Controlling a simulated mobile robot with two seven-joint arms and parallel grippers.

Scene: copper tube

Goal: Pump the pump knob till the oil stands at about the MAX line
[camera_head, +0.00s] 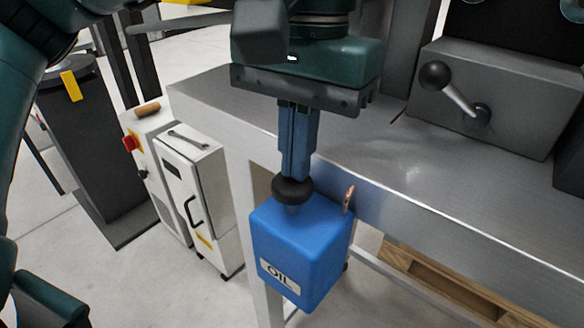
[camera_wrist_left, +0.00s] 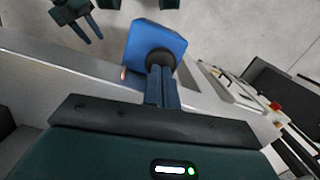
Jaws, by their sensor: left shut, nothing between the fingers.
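The blue oil box (camera_head: 300,245), labelled OIL, is at the front edge of the bench; it also shows in the left wrist view (camera_wrist_left: 153,38). The black round pump knob (camera_head: 293,190) is on its top, partly covered by my fingers. My left gripper (camera_head: 295,172) points down, shut and empty, its fingertips at the top of the knob; I cannot tell whether they touch. My right gripper (camera_wrist_left: 94,38) shows at the upper left of the left wrist view, its fingers apart and empty. No oil level or MAX line is visible.
A short copper tube end (camera_head: 348,198) stands close to the box's right side. The metal bench (camera_head: 400,170) carries a grey machine with a black-knobbed lever (camera_head: 455,95). A white cabinet (camera_head: 195,190) stands left of the bench. A wooden pallet (camera_head: 440,285) lies below.

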